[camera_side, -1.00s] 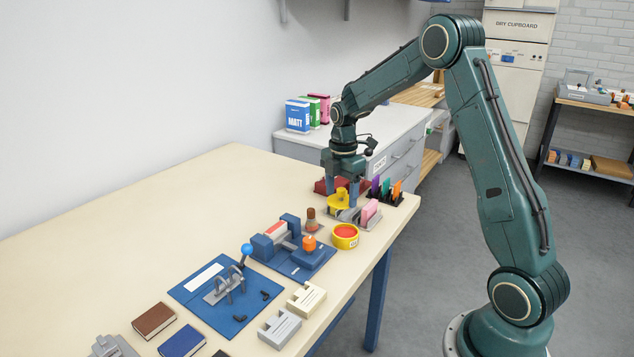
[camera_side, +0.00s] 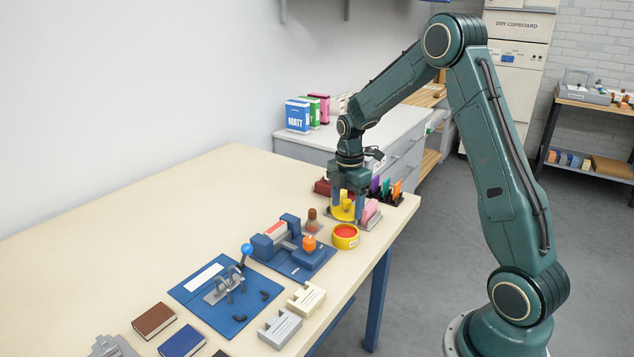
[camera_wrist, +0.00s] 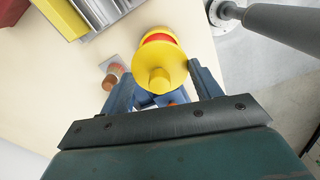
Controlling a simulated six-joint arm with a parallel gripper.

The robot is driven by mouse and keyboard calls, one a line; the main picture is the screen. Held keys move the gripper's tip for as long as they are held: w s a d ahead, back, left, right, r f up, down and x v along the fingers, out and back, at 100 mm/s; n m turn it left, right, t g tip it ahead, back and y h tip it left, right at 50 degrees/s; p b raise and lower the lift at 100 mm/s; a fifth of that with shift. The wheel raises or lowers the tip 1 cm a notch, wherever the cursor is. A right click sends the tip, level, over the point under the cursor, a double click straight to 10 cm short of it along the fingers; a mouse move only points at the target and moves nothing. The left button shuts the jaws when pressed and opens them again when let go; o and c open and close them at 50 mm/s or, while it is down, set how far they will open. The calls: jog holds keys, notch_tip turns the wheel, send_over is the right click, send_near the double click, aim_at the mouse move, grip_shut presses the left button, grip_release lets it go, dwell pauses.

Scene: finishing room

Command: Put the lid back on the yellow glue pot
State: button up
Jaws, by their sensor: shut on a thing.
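The yellow lid (camera_side: 341,213) is a flat disc with an upright knob. My gripper (camera_side: 347,208) is shut on its knob, and the lid hangs level above the table. In the wrist view the lid (camera_wrist: 160,66) sits between the two blue fingers (camera_wrist: 165,92). The yellow glue pot (camera_side: 346,243) is open, with red glue showing inside and a small label on its side. It stands just in front of the lid in the side view. In the wrist view the pot (camera_wrist: 160,36) shows partly beyond the lid, which hides most of it.
A brush or stamp with a brown handle (camera_side: 312,219) stands left of the pot. A blue fixture (camera_side: 293,262) with an orange knob is close in front. A pink block in a grey holder (camera_side: 371,212) and a rack of coloured cards (camera_side: 387,192) stand to the right.

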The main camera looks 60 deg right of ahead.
jog(key=shift+f, duration=2.3)
jog(key=shift+f, duration=0.1)
dwell(1.0)
jog(key=o, duration=1.3)
jog(key=shift+r, duration=3.45)
